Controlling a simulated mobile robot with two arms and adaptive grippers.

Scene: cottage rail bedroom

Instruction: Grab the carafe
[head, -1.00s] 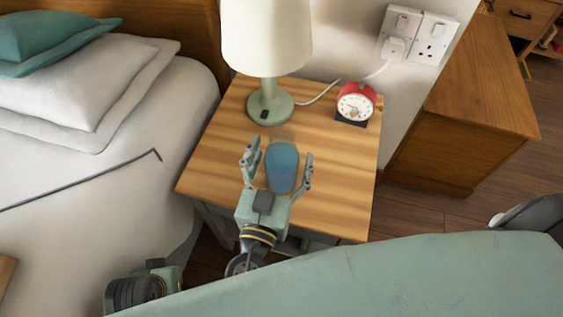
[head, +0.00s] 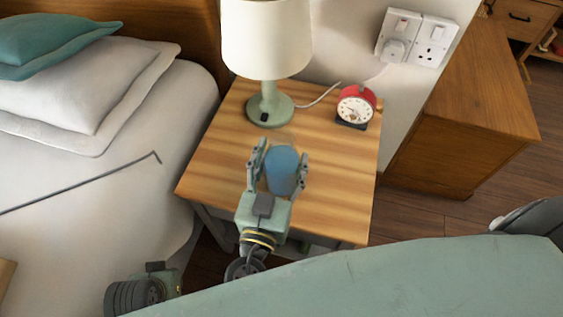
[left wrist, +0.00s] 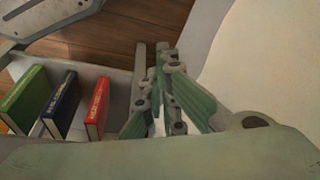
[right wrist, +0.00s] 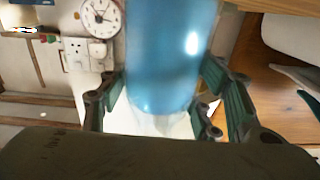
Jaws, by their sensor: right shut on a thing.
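The carafe (head: 284,171) is blue and stands on the wooden bedside table (head: 335,205) in the head view. My right gripper (head: 280,162) is shut on it, one finger on each side. In the right wrist view the blue carafe (right wrist: 165,55) fills the space between the fingers of my right gripper (right wrist: 160,100). Its lower end there looks clear. My left gripper (left wrist: 155,50) shows in the left wrist view with its fingers together and nothing between them. In the head view its fingers are hidden.
A lamp (head: 268,105) and a red alarm clock (head: 356,106) stand behind the carafe on the table. A bed (head: 120,200) is on the left. Several books (left wrist: 62,103) stand near my left gripper. Wall sockets (head: 417,37) are at the back.

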